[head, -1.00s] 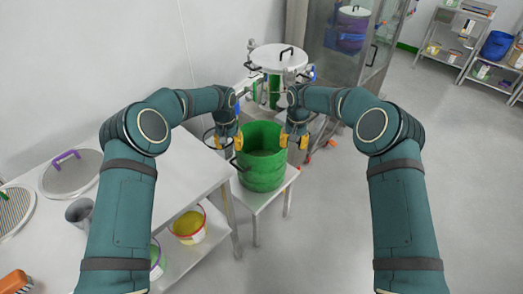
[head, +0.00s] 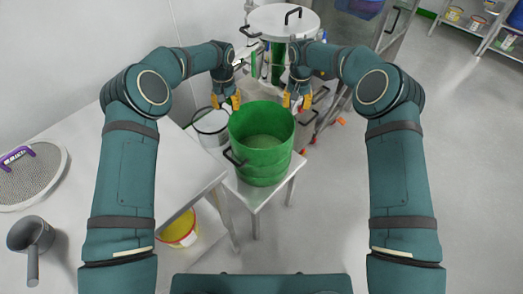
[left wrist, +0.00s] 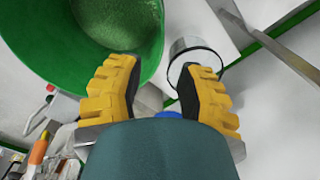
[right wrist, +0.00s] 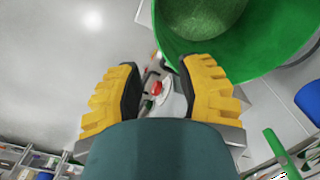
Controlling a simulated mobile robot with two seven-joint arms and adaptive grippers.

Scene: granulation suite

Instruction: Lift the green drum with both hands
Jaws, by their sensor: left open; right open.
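The green drum (head: 262,150) is open-topped and stands upright on a small white table. A dark handle (head: 234,157) sticks out on its left front side. My left gripper (head: 227,103) is open and empty, behind the drum's left rim. My right gripper (head: 297,102) is open and empty, behind the right rim. In the left wrist view the drum (left wrist: 70,60) fills the upper left, beside the left fingers. In the right wrist view the drum (right wrist: 270,55) lies at the upper right, beside the right fingers. No finger visibly holds the drum.
A metal bench (head: 160,205) on the left carries a sieve (head: 35,172) and a scoop (head: 33,240). A lidded vessel (head: 283,22) stands behind. Floor on the right is clear.

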